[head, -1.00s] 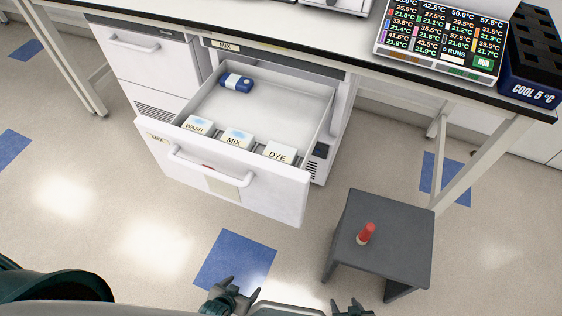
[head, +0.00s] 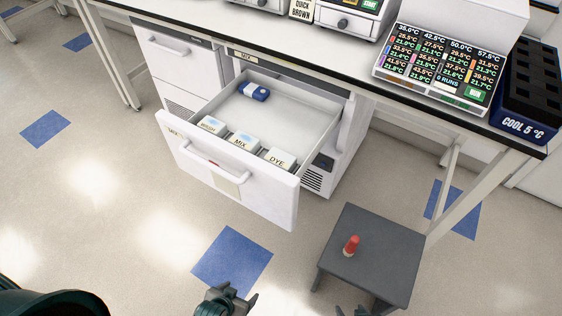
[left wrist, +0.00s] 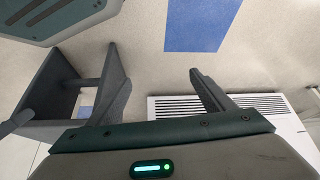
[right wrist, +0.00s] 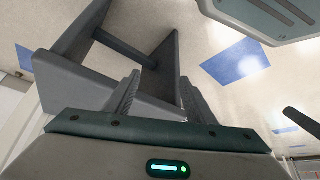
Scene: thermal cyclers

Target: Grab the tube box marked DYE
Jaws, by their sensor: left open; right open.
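The DYE box (head: 279,159) is a small white box lying in the open drawer (head: 228,187), at the right end of a row along the drawer's front wall. The MIX box (head: 244,142) and the WASH box (head: 212,125) lie to its left. My left gripper (head: 236,292) is open and empty, low in the head view, in front of and below the drawer; its finger also shows in the left wrist view (left wrist: 208,90). My right gripper (head: 352,312) is open at the bottom edge, by the stool; its fingers show in the right wrist view (right wrist: 160,95).
A dark grey stool (head: 385,245) with a red-capped tube (head: 351,245) stands right of the drawer. A blue box (head: 254,91) lies at the drawer's back. The bench (head: 395,112) above carries a temperature display (head: 437,70) and a cool block (head: 530,110).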

